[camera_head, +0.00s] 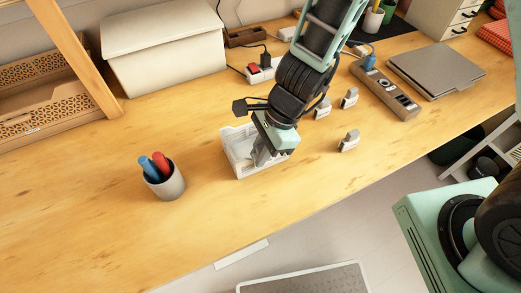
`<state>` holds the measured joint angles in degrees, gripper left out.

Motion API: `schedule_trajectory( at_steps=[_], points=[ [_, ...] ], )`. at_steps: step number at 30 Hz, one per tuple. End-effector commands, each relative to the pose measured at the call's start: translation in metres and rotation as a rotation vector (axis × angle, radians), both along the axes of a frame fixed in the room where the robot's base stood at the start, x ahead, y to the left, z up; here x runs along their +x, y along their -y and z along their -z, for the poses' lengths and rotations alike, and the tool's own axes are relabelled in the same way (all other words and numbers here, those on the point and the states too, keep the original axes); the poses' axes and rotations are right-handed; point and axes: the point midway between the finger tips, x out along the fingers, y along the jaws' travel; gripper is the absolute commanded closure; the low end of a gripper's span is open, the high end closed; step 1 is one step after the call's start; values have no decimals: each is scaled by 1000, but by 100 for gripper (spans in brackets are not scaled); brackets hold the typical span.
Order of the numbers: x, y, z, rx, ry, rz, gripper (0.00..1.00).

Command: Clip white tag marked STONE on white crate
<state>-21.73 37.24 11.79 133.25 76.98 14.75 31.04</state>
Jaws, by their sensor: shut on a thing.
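The white crate (238,162) stands on the wooden table near the middle of the view. My gripper (262,160) points down over the crate's right part, its fingers low against or inside it. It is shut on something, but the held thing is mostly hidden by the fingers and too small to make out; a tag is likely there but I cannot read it. Several light grey-white clip tags stand to the right: one tag (349,141) nearest, one tag (350,98) farther back, and one tag (323,109) close to my arm. Their markings are not legible.
A grey cup (166,186) with pens stands left of the crate. A power strip (386,94) and a closed laptop (436,70) lie at the right. A white lidded box (163,58) is behind. The table's front left is clear.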

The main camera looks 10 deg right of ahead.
Motion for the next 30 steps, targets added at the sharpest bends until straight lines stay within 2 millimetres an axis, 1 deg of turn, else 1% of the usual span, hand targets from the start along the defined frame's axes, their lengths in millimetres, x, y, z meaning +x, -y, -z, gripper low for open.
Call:
schedule_trajectory(
  at_steps=[14, 15, 16, 17, 26, 30],
  points=[
    [0, 0, 2, 0, 0, 0, 100],
    [0, 0, 2, 0, 0, 0, 73],
    [0, 0, 2, 0, 0, 0, 64],
    [0, 0, 2, 0, 0, 0, 58],
    [0, 0, 1, 0, 0, 0, 58],
    [2, 5, -13, 1, 3, 1, 58]
  ],
)
